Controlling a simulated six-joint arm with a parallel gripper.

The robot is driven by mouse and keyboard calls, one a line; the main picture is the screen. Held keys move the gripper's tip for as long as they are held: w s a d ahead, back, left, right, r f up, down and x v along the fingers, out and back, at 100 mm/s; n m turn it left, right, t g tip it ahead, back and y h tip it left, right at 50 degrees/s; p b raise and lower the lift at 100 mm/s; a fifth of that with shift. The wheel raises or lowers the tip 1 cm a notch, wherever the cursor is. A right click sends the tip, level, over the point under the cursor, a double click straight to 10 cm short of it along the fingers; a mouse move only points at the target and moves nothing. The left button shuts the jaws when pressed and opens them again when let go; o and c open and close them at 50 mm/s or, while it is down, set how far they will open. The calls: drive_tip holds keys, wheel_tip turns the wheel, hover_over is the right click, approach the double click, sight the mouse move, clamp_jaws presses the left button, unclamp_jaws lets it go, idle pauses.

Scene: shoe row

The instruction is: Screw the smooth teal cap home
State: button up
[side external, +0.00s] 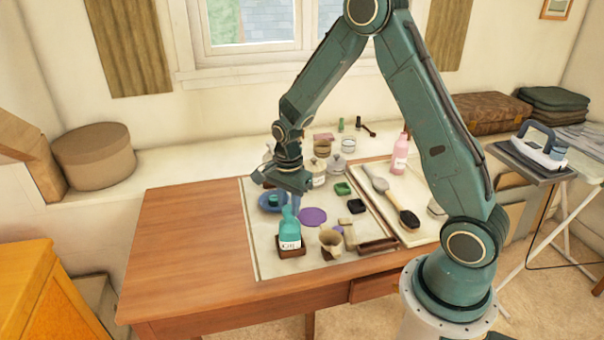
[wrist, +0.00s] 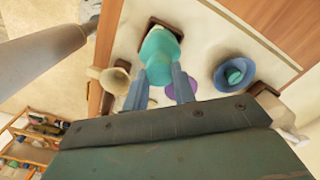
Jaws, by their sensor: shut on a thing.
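A teal bottle (side external: 289,236) with a white label stands upright in a dark brown holder (side external: 291,252) near the table's front. It also shows in the wrist view (wrist: 160,45). My gripper (side external: 294,208) points down at the bottle's top. In the wrist view its two fingers (wrist: 158,84) close on a teal piece at the bottle's mouth, which looks like the teal cap (wrist: 158,74). The fingers hide most of it, so its seating and surface are unclear. A second, darker teal cap-like piece (wrist: 236,75) lies in a blue dish (wrist: 218,80).
A cream funnel-shaped cup (side external: 330,241) stands close right of the bottle. A purple disc (side external: 313,217) lies behind it. Green and black tins, brushes and a pink bottle (side external: 400,153) are farther right and back. The table's left part (side external: 190,240) is bare.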

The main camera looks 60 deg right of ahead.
drive_tip(key=shift+m, duration=0.9)
drive_tip(key=shift+m, duration=0.3)
drive_tip(key=shift+m, duration=1.4)
drive_tip(key=shift+m, duration=0.3)
drive_tip(key=shift+m, duration=1.4)
drive_tip(key=shift+m, duration=0.3)
